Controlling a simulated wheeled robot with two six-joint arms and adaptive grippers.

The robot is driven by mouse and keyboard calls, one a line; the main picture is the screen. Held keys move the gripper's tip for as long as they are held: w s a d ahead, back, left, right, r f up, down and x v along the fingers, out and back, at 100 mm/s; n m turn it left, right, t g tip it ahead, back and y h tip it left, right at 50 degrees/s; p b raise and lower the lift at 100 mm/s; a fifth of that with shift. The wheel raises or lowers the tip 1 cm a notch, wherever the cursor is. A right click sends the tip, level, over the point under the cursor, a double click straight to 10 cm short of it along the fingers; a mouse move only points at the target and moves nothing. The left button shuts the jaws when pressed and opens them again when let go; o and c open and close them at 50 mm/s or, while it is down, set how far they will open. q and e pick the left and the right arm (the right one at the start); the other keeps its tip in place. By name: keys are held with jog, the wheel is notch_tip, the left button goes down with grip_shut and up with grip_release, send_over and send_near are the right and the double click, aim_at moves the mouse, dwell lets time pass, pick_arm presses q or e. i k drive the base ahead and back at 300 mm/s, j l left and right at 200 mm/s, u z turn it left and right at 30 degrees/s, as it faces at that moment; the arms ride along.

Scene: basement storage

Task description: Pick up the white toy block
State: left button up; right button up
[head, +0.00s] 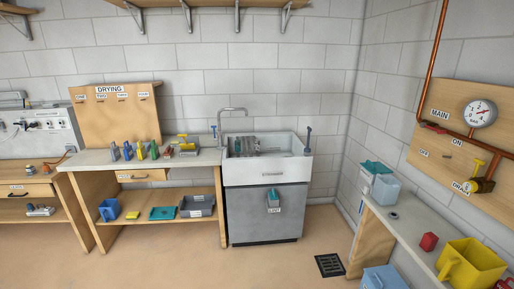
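I cannot make out a white toy block in the head view. A small red block-like object (429,242) lies on the right-hand bench, left of a yellow jug. Small mixed items stand on the counter left of the sink, too small to tell apart. Neither of my grippers is in view.
A grey sink cabinet (268,212) stands against the back wall, beside a wooden workbench (75,167) with a lower shelf. The right bench (395,222) holds a yellow jug (470,264) and a clear container (386,189). A floor drain (330,265) lies in open floor.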

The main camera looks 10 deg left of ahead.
aim_at(256, 142)
jog(key=i+l, duration=0.15)
jog(key=i, duration=0.3)
jog(key=i+l, duration=0.2)
jog(key=i, duration=0.25)
jog(key=i+l, duration=0.15)
jog(key=i, duration=0.3)
jog(key=i+l, duration=0.15)
jog(key=i, duration=0.3)
